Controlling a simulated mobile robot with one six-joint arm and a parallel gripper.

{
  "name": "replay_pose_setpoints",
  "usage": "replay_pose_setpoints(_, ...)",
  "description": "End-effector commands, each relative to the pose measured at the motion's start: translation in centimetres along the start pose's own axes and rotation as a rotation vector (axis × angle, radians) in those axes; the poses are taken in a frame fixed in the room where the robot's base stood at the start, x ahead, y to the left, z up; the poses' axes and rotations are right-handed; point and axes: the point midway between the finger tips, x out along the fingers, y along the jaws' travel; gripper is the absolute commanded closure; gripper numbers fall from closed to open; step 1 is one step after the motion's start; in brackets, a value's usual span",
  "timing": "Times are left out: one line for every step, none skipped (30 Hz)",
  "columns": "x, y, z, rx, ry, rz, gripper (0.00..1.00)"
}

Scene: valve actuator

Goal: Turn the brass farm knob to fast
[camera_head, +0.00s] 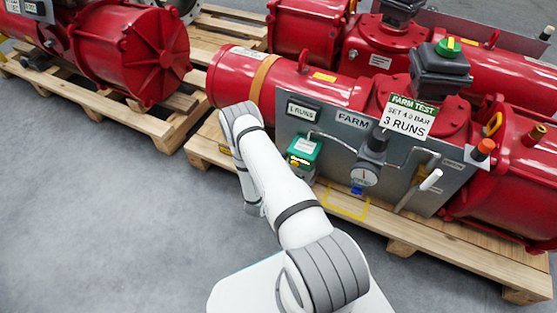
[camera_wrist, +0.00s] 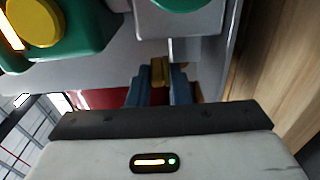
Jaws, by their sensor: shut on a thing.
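In the wrist view, my gripper (camera_wrist: 160,88) has its two blue fingers closed on a small brass-coloured knob (camera_wrist: 160,70). The knob sits just below a light grey housing at the edge of a grey panel. Its pointer and any fast or slow marking cannot be made out. The panel marked FARM (camera_head: 352,120) stands on the right-hand skid in the head view. My white arm reaches up to its left end, and the arm hides my gripper and the held knob there.
A green box (camera_head: 303,152) with a yellow part is on the panel, near my arm. A gauge (camera_head: 364,176), pipes and a white lever (camera_head: 431,180) are to its right. Red actuators (camera_head: 300,80) lie on wooden pallets (camera_head: 440,255). The grey floor at left is clear.

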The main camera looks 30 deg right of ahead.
Motion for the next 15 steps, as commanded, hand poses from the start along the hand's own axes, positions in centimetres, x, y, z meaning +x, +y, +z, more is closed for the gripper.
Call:
replay_pose_setpoints(0.1, 0.6, 0.0, 0.002, 0.019, 0.012, 1.0)
replay_pose_setpoints(0.12, 0.59, 0.01, 0.003, 0.03, 0.011, 1.0)
replay_pose_setpoints(0.13, 0.58, 0.03, 0.003, 0.044, 0.011, 1.0)
replay_pose_setpoints(0.14, 0.59, 0.02, 0.003, 0.053, 0.012, 1.0)
replay_pose_setpoints(0.14, 0.59, 0.02, 0.004, 0.061, 0.013, 1.0)
replay_pose_setpoints(0.14, 0.6, -0.01, 0.004, 0.071, 0.014, 1.0)
replay_pose_setpoints(0.15, 0.6, 0.0, 0.004, 0.076, 0.014, 1.0)
replay_pose_setpoints(0.15, 0.6, 0.01, 0.004, 0.08, 0.014, 1.0)
replay_pose_setpoints(0.16, 0.59, 0.0, 0.004, 0.086, 0.014, 1.0)
replay_pose_setpoints(0.17, 0.58, 0.0, 0.004, 0.089, 0.014, 1.0)
replay_pose_setpoints(0.17, 0.58, 0.0, 0.004, 0.091, 0.014, 1.0)
replay_pose_setpoints(0.18, 0.58, 0.01, 0.004, 0.093, 0.015, 1.0)
replay_pose_setpoints(0.18, 0.57, 0.01, 0.004, 0.094, 0.015, 1.0)
replay_pose_setpoints(0.18, 0.58, 0.0, 0.004, 0.095, 0.015, 1.0)
replay_pose_setpoints(0.18, 0.57, 0.0, 0.004, 0.095, 0.015, 1.0)
